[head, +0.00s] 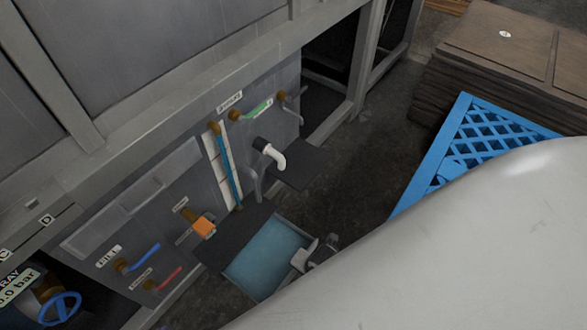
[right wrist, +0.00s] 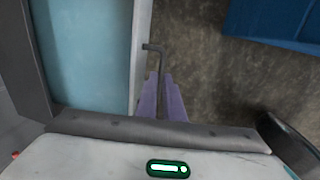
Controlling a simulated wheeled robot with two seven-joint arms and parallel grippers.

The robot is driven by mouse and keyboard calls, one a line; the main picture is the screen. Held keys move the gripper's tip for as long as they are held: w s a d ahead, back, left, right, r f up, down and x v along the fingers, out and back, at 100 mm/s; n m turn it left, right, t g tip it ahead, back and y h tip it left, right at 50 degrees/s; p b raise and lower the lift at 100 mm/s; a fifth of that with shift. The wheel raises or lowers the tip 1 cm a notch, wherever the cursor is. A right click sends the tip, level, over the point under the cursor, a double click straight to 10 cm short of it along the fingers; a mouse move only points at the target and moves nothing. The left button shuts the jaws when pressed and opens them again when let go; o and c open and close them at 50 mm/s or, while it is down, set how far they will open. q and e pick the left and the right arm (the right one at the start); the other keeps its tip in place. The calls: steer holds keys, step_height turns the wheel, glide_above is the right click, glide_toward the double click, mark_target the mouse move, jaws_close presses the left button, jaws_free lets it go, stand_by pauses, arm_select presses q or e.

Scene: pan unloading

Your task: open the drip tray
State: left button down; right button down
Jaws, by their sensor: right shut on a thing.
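The drip tray (head: 265,258) is a shallow rectangular tray with a teal-blue inside and a pale rim. In the head view it sticks out from under the grey cabinet front, its inside exposed; its inner end is covered by a dark shelf. In the right wrist view the tray (right wrist: 85,55) fills the left side. My right gripper (head: 313,252) is at the tray's outer edge. In the wrist view its purple fingers (right wrist: 161,88) are shut on a thin dark handle bar (right wrist: 162,62) beside the rim. My left gripper is not in view.
The cabinet panel carries a white spout (head: 272,156), an orange valve handle (head: 204,226), a blue lever (head: 145,257) and a red lever (head: 168,279). Bare floor (head: 352,180) lies between.

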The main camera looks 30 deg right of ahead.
steer(key=shift+s+d, duration=0.25)
steer(key=shift+s, duration=0.05)
steer(key=c, duration=1.9)
jaws_free()
steer(key=shift+a, duration=0.1)
